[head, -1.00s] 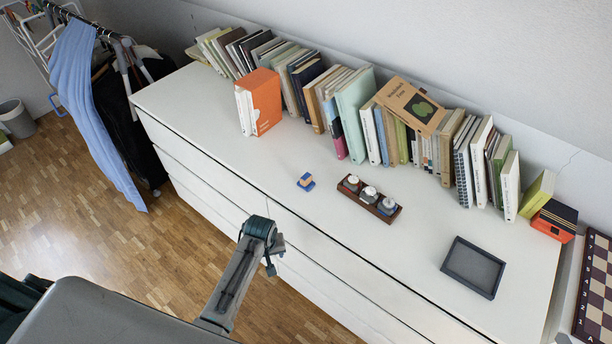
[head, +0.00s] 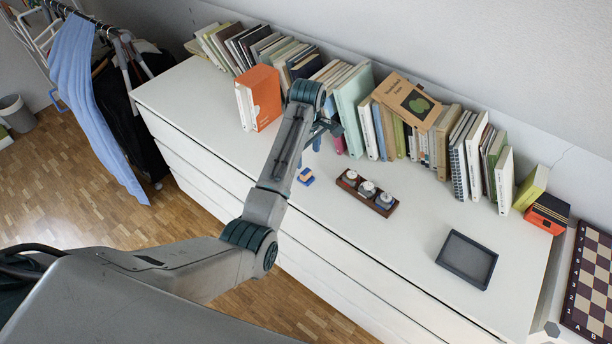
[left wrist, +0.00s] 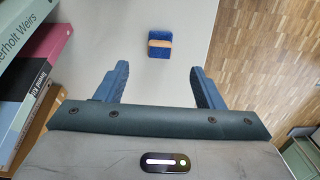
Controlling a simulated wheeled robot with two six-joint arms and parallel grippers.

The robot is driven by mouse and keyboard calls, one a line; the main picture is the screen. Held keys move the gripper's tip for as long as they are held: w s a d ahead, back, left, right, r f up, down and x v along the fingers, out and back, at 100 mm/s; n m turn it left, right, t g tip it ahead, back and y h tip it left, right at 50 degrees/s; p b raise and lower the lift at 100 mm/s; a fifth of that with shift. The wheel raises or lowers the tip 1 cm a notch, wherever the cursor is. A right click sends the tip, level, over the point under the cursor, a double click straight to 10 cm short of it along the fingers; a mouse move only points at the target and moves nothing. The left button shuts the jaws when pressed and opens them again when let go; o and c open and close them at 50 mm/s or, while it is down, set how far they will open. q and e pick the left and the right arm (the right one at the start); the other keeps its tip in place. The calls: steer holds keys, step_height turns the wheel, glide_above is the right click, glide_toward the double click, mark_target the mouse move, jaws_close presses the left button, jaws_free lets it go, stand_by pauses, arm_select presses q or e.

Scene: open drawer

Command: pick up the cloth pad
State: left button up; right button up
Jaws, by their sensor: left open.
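The cloth pad (head: 306,177) is a small blue block with an orange-tan band, lying on the white dresser top. It also shows in the left wrist view (left wrist: 160,53), beyond and roughly between the fingertips. My left gripper (head: 323,136) is above the dresser top, near the row of books and a little behind the pad in the head view. In the left wrist view its two blue fingers (left wrist: 159,75) are apart with nothing between them. The pad is apart from the fingers. My right gripper is not in view.
A dark wooden holder (head: 347,184) with three grey-and-white pieces stands right of the pad. A dark tray (head: 445,263) lies farther right. Books (head: 352,110) line the back, with an orange book (head: 266,97) at the left. The dresser top (head: 200,105) is bare at left.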

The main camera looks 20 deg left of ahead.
mark_target(305, 171)
arm_select(q)
step_height(305, 171, down, 4)
steer(key=shift+a+f+p, duration=0.15)
steer(key=shift+f+p, duration=0.05)
steer(key=shift+p, duration=0.2)
steer(key=f, duration=0.1)
steer(key=f+p, duration=0.1)
steer(key=f, duration=0.2)
steer(key=shift+w+a+f+p, duration=0.2)
steer(key=shift+a+f+p, duration=0.2)
steer(key=shift+f, duration=0.25)
steer(key=c, duration=0.9)
steer(key=shift+c, duration=0.8)
steer(key=shift+r, duration=0.1)
